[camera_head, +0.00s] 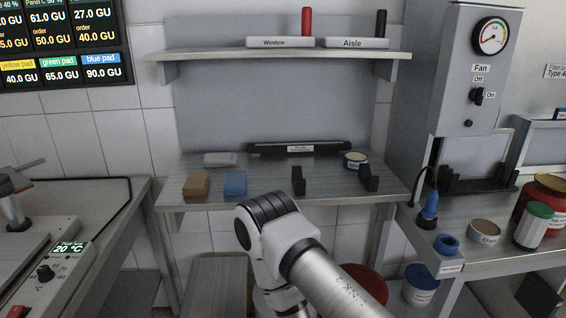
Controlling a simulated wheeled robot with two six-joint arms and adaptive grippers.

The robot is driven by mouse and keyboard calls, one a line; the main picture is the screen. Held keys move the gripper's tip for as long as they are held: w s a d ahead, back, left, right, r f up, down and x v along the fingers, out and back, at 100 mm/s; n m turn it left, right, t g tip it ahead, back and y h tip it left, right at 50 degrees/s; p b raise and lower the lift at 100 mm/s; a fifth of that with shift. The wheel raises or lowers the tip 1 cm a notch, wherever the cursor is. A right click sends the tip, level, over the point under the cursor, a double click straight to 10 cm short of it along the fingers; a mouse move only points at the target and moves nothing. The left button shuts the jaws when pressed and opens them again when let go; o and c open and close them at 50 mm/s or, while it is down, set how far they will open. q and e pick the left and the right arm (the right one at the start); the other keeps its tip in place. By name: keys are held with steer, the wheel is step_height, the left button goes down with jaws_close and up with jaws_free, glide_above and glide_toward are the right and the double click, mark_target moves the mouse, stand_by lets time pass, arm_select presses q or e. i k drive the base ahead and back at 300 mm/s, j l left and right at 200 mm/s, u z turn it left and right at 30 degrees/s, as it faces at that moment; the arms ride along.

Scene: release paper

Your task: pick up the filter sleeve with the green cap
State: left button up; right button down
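The filter sleeve with the green cap (533,228) stands upright on the right-hand counter, near its front edge. Its body is white with a printed label, and the green cap is on top. A larger red canister (548,192) stands just behind it. White and silver links of one of my arms fill the lower middle of the view, well left of the sleeve. Neither of my grippers is in view, so their state and what they hold are hidden.
A bowl (485,231), a blue ring (447,244) and a blue-handled tool (430,206) are left of the sleeve. A grey fan cabinet (460,75) rises behind. The middle table holds a brown block (196,184), a blue block (235,184) and black brackets (298,181).

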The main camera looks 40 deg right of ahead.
mark_target(535, 221)
steer(key=z, duration=2.65)
